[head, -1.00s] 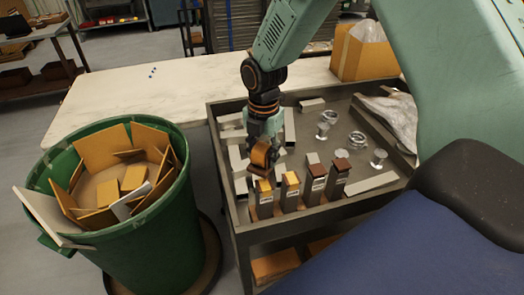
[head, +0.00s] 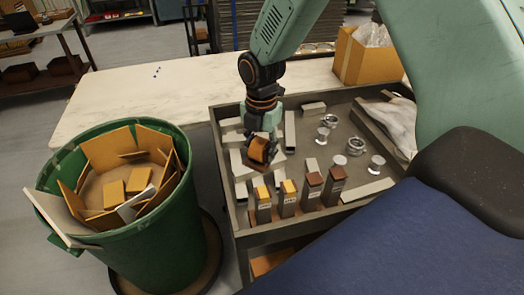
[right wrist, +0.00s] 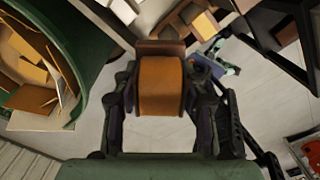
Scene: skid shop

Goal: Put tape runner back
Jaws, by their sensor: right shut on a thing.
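My right gripper (head: 262,137) is shut on an orange-and-brown tape runner (head: 258,151). It holds it over the front left part of the grey cart tray (head: 242,222), behind the row of upright holders. In the right wrist view the tape runner (right wrist: 160,86) sits between the two fingers, its orange band facing the camera and its brown end at the far side. The upright grey holders have orange tops on the left (head: 263,205) and brown tops on the right (head: 312,190). The gap between the tape runner and the tray is hard to judge. My left gripper is out of view.
A green bin (head: 150,235) with cardboard pieces stands left of the cart. Grey blocks (head: 289,130) and clear spools (head: 355,146) lie in the tray. A white bench (head: 130,90) is behind, and a cardboard box (head: 365,58) with a plastic bag stands at back right.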

